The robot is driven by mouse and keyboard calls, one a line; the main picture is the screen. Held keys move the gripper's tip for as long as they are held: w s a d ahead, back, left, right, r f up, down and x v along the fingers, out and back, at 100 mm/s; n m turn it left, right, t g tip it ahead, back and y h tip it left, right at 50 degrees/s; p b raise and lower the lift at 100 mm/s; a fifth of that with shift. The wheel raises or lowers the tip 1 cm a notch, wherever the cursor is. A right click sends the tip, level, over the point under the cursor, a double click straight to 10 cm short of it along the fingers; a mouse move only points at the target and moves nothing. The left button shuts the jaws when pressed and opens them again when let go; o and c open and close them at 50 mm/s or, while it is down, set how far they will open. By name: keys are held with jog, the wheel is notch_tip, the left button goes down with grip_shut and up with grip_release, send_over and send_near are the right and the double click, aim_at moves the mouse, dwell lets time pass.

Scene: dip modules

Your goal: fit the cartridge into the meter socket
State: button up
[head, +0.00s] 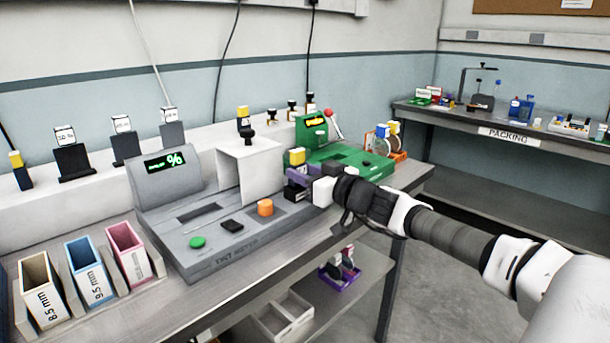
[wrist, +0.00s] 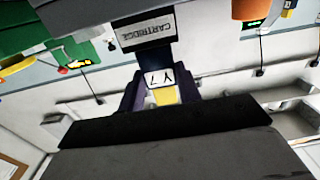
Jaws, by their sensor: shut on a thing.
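The meter has a lit % display (head: 165,161), a green button (head: 197,242), a small black part (head: 231,226) and an orange knob (head: 265,207).
A white raised box (head: 250,175) stands on the meter behind my gripper. A green machine (head: 345,155) with a red-knobbed lever is close behind to the right. Three coloured bins (head: 85,260) stand at left.

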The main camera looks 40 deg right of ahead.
jog(key=shift+f+b, duration=1.55)
jog(key=shift+b, duration=0.25)
jog(key=o, duration=1.1)
jog(key=shift+o, duration=0.2)
notch_tip(320, 180, up, 4)
jog(key=p, duration=0.5)
jog(key=shift+p, duration=0.7)
notch_tip(320, 180, down, 4)
jog(key=shift+r+b, duration=0.2)
jog(key=shift+b, duration=0.15)
notch_tip(320, 180, up, 4)
jog(key=p, duration=0.5)
jog(key=shift+r, duration=0.2)
jog(key=p, duration=0.2)
jog(key=shift+p, duration=0.4)
jog(key=shift+p, duration=0.55)
